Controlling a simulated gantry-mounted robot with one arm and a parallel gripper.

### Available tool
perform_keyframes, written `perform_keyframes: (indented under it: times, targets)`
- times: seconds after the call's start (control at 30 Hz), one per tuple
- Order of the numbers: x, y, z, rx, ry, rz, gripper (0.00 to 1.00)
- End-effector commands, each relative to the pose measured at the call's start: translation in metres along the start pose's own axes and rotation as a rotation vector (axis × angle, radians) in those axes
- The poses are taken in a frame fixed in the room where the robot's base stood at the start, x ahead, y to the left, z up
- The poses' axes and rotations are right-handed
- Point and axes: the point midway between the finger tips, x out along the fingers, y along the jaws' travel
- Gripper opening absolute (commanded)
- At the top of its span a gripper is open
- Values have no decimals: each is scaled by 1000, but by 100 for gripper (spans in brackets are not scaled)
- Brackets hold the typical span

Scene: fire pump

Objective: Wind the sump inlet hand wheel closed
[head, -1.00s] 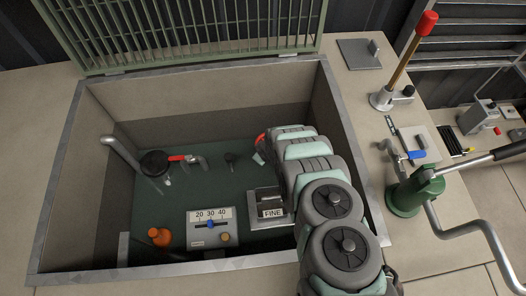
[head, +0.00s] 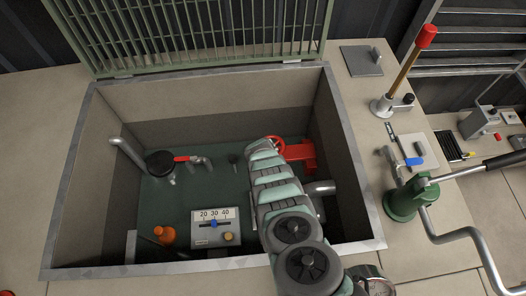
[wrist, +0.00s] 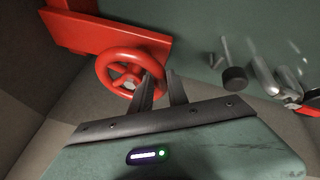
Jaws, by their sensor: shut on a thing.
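The red hand wheel (head: 277,143) stands at the back right of the sump pit, beside a red bracket (head: 301,153). My arm hides part of the wheel in the head view. In the wrist view the spoked wheel (wrist: 103,75) shows almost whole, next to the red bracket (wrist: 100,34). My gripper (wrist: 163,76) is at the wheel's right side, its two dark fingers on either side of the rim and shut on it. In the head view my fingertips are hidden behind my wrist.
The pit rim (head: 74,150) surrounds my arm. Inside are a scale unit (head: 214,230), an orange fitting (head: 165,235), a red lever valve (head: 185,159) and a grey pipe (head: 321,187). A raised grate (head: 200,35) stands behind; a green crank pump (head: 404,202) stands right.

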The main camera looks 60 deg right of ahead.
Motion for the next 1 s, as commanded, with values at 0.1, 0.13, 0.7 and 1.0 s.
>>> perform_keyframes:
  times: [0.1, 0.13, 0.7, 1.0]
  targets:
    - [4, -2, 2, 38, -16, 16, 0]
    - [4, -2, 1, 47, -18, 21, 0]
    - [1, -2, -2, 96, -33, 37, 0]
    - [1, -2, -4, 94, -30, 37, 28]
